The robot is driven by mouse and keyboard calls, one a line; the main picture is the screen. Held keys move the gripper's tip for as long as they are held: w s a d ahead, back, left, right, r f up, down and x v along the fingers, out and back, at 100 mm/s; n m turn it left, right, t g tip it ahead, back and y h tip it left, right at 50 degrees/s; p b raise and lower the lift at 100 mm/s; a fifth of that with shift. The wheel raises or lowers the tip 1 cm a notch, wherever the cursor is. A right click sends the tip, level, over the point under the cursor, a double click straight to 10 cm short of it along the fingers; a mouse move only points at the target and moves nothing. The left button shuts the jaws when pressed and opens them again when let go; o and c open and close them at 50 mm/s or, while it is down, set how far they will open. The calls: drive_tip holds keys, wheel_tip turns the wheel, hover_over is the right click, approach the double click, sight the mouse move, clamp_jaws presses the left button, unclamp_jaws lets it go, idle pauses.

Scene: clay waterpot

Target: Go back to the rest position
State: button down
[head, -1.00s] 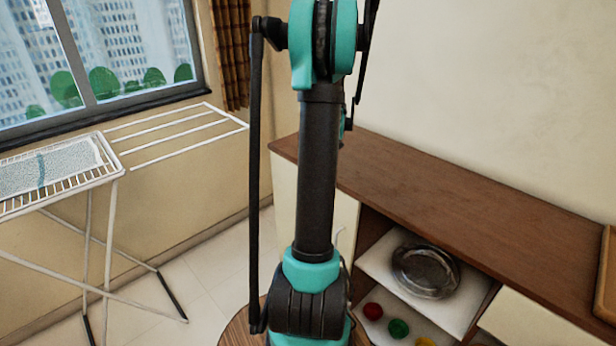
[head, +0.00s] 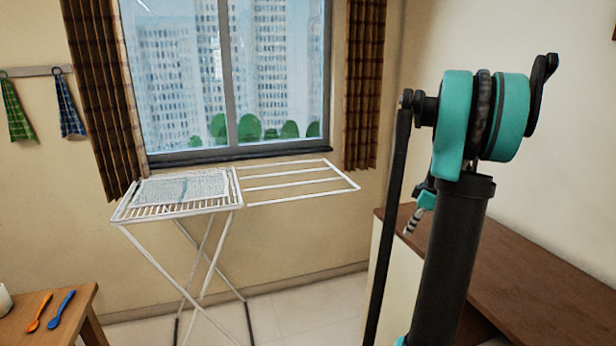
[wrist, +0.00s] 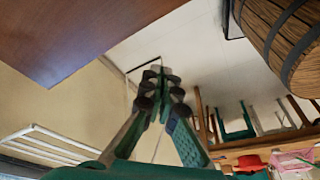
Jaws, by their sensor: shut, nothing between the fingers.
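My gripper (wrist: 160,88) shows in the wrist view with its dark fingertips close together. It is shut with nothing between the fingers. It hangs in free space, apart from the brown wooden top (wrist: 90,30) at the upper left of that view. In the head view my arm stands upright at the right, in front of the wooden counter (head: 540,270). The gripper itself is mostly hidden behind the arm there. No clay waterpot can be made out in either view.
A white drying rack (head: 308,187) with a cloth (head: 185,187) stands under the window. A small table (head: 85,300) with an orange spoon (head: 40,312) and a blue spoon (head: 62,308) is at lower left. The wrist view shows a wooden barrel (wrist: 280,35) and chairs.

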drive_tip(key=s+a+f+m+t+h, duration=0.1)
drive_tip(key=s+a+f+m, duration=0.4)
drive_tip(key=s+a, duration=0.4)
drive_tip(key=s+a+f+m+t+h, duration=0.1)
drive_tip(key=s+a+f+m, duration=0.4)
drive_tip(key=s+a, duration=0.5)
drive_tip(key=s+m+h, duration=0.1)
drive_tip(key=s+m, duration=0.1)
drive_tip(key=s, duration=0.2)
drive_tip(key=shift+a+f+t, duration=0.25)
drive_tip(key=shift+f+t, duration=0.1)
drive_tip(key=shift+t, duration=0.05)
